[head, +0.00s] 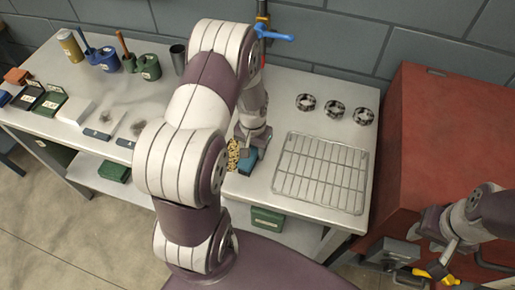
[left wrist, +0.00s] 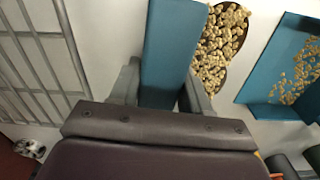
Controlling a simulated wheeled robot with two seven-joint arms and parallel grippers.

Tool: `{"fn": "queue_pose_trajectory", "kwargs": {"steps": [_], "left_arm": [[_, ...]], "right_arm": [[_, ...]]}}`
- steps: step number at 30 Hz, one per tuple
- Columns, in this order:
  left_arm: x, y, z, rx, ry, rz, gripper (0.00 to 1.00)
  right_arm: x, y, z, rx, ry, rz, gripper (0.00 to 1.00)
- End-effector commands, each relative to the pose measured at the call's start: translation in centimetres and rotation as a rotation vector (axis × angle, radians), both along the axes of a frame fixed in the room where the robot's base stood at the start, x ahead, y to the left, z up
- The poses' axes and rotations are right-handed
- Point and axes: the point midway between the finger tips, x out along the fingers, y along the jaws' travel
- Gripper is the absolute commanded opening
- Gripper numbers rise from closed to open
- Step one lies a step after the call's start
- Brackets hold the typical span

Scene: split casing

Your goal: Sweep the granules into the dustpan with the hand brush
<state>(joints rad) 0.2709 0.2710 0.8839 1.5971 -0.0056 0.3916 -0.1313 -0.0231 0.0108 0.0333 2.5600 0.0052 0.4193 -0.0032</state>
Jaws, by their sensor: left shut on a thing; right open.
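My left gripper (head: 252,138) is shut on the blue hand brush (head: 247,162), low over the table. The left wrist view shows the blue brush body (left wrist: 172,48) between the fingers; its bristles are not visible. A heap of tan granules (head: 233,153) lies beside the brush, and it also shows in the left wrist view (left wrist: 222,45). The blue dustpan (left wrist: 262,72) lies on the far side of the heap, with some granules scattered in it. In the head view my left arm hides the dustpan. My right gripper (head: 435,272) is open and empty, low at the right.
A wire rack (head: 322,172) lies on the table (head: 283,100) right of the brush, with three dark rings (head: 335,108) behind it. Cans, cups and small boxes (head: 50,104) fill the left end. A red cabinet (head: 450,130) stands at the right, near my right arm.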

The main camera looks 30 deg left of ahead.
Motion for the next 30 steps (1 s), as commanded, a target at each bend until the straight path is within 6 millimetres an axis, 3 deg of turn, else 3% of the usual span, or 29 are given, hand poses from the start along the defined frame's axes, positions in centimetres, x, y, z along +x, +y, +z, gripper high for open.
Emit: {"fn": "queue_pose_trajectory", "kwargs": {"steps": [30], "left_arm": [[-0.8, 3.5, -0.1, 0.0, -0.001, 0.002, 0.23]], "right_arm": [[0.0, 0.0, 0.5, 0.0, 0.0, 0.0, 0.43]]}}
